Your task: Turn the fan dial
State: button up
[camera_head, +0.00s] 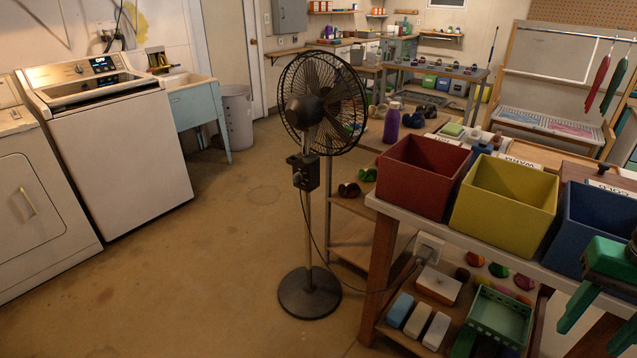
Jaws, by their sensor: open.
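A black pedestal fan (325,100) stands upright on the floor in the middle of the view. Its control box (311,172) sits on the pole below the fan head. A small dial (297,180) seems to show on the box's left side; its setting is too small to read. My green gripper (592,337) is at the lower right edge, partly cut off by the frame. Its fingers are apart, with nothing seen between them. It is far to the right of the fan, in front of the bench.
A wooden bench with red (420,182), yellow (503,205) and blue (590,235) bins stands between my gripper and the fan. A cord runs from the fan to an outlet (428,247). Open floor (220,265) lies left of the fan, before the washer (115,150).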

aim_at(297, 177)
jog(key=z, duration=0.05)
jog(key=k, duration=0.5)
jog(key=u, duration=0.5)
jog(key=i, duration=1.45)
jog(key=u, duration=0.15)
